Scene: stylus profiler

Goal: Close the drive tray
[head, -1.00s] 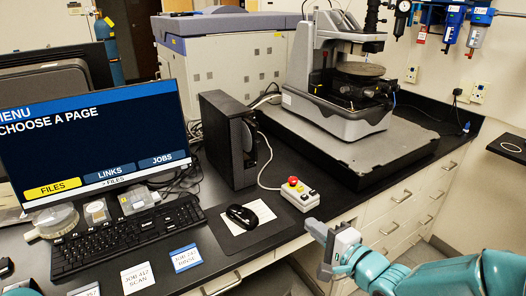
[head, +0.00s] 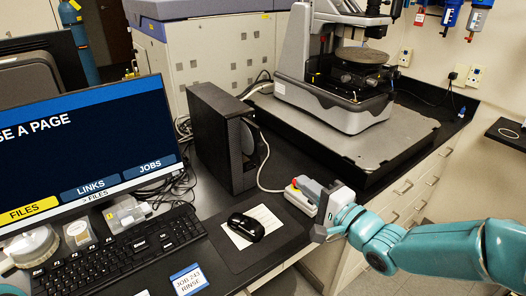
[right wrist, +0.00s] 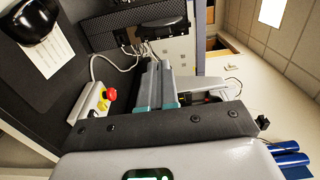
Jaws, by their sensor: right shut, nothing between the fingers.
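The black computer tower (head: 215,140) stands on the bench right of the monitor. A rounded grey-black piece at its right-hand face (head: 247,140) looks like the drive tray standing out; how far is hard to tell. In the right wrist view a dark rounded piece, likely the same tray (right wrist: 162,34), juts from the tower (right wrist: 118,26). My right gripper (head: 322,203) is at the bench's front edge, right of and below the tower and apart from it. Its fingers (right wrist: 155,70) are together and empty, pointing towards the tower. My left gripper is out of view.
A control box with a red button (head: 301,196) lies close by my right gripper, partly hidden by it. A mouse (head: 246,226) on a pad, a keyboard (head: 115,262) and a monitor (head: 85,150) are to the left. A profiler (head: 345,80) stands behind on its slab.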

